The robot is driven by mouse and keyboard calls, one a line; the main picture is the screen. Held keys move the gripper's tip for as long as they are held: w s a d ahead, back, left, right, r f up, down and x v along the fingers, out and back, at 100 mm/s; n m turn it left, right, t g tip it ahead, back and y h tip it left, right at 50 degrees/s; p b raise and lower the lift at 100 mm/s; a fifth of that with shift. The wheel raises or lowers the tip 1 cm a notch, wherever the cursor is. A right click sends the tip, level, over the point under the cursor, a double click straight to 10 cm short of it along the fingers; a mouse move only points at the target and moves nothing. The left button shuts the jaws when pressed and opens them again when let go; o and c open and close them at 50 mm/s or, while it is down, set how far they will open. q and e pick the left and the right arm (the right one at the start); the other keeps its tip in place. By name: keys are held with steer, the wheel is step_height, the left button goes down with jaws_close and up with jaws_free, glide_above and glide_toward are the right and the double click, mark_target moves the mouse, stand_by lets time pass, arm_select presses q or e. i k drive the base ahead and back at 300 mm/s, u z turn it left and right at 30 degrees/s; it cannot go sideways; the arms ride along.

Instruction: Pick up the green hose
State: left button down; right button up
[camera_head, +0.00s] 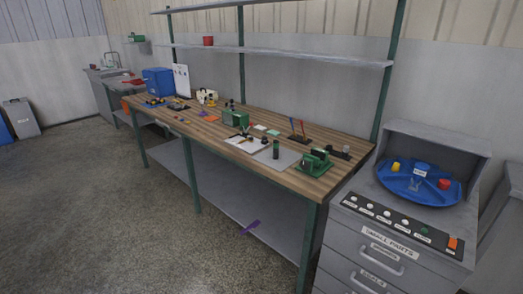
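A small green item (136,38) sits high on the far back wall, too small to identify. Neither of my grippers is in view.
A long wooden workbench (190,121) with green legs runs along the wall, with shelves above. A grey drawer cabinet (350,245) with a blue round tray (400,192) stands at right. A purple item (250,227) lies at the lower shelf's edge.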

mark_target(276, 143)
steer(key=k, duration=0.65)
steer(key=z, duration=0.6)
steer(key=i, duration=0.85)
steer(key=z, duration=0.4)
steer(key=i, duration=1)
steer(key=u, duration=0.25)
